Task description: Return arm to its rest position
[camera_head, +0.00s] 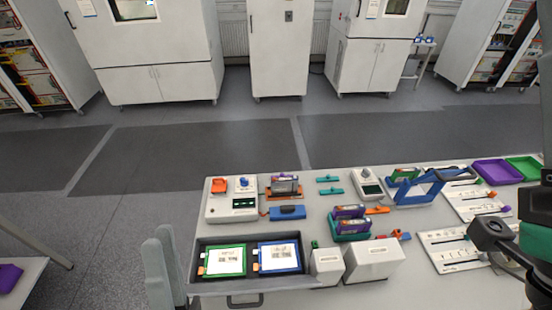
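Two pale grey fingers of my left gripper (164,262) stand up at the lower left, just left of the dark tray on the table. They overlap in this view, so the gap between them is unclear. I see nothing held at their tips. My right arm shows as black and green links at the right edge, over the table's right side. Its gripper fingers do not show.
The white table (310,215) is crowded. The dark tray (270,290) holds a green-framed and a blue-framed pouch cell. Two white boxes (373,260) stand beside it. A blue-handled carrier (425,187) and purple (497,172) and green trays sit farther right. Open floor lies behind the table.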

